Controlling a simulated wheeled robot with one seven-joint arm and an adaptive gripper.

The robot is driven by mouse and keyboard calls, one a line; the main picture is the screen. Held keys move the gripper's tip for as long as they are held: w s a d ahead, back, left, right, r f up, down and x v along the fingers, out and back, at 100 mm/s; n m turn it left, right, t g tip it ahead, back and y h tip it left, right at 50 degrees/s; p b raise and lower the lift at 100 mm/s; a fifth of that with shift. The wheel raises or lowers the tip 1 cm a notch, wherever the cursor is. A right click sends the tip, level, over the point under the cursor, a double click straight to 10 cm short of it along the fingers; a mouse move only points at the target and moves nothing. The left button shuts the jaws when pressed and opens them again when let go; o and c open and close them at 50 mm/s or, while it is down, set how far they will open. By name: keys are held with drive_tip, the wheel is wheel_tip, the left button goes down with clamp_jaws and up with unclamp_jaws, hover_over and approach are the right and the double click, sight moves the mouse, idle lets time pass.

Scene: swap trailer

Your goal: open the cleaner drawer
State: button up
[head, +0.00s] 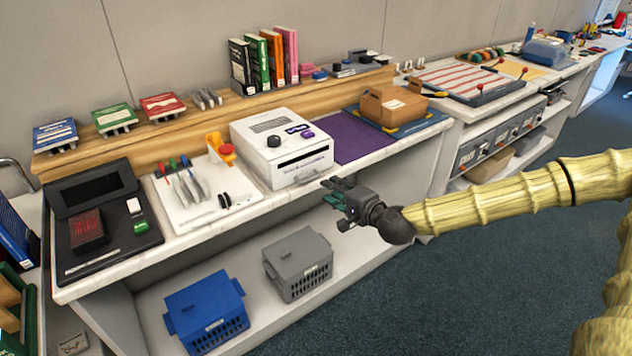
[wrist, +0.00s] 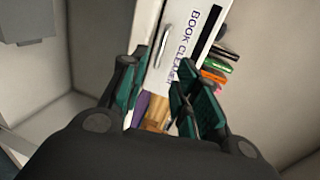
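The white cleaner machine (head: 283,147) stands on the counter, with knobs on top and a dark slot in its front. Its front drawer, below the slot, looks shut in the head view. In the wrist view the white cleaner front (wrist: 207,25) carries the words "BOOK CLEANER", and a metal bar handle (wrist: 163,45) shows beside them. My gripper (head: 328,190) is in front of the machine's lower right, near the counter edge. In the wrist view my gripper (wrist: 160,78) has its green-padded fingers spread and empty, near the handle but not visibly closed on it.
A purple mat (head: 350,138) lies right of the machine, and a white tool tray (head: 200,196) lies left. A blue crate (head: 207,310) and a grey crate (head: 299,264) sit on the lower shelf. Free carpet (head: 460,270) lies in front of the counter.

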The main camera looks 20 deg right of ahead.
drive_tip(key=x, duration=0.8)
drive_tip(key=shift+w+a+f+p, duration=0.1)
drive_tip(key=shift+w+p, duration=0.2)
drive_tip(key=shift+p, duration=0.1)
clamp_jaws()
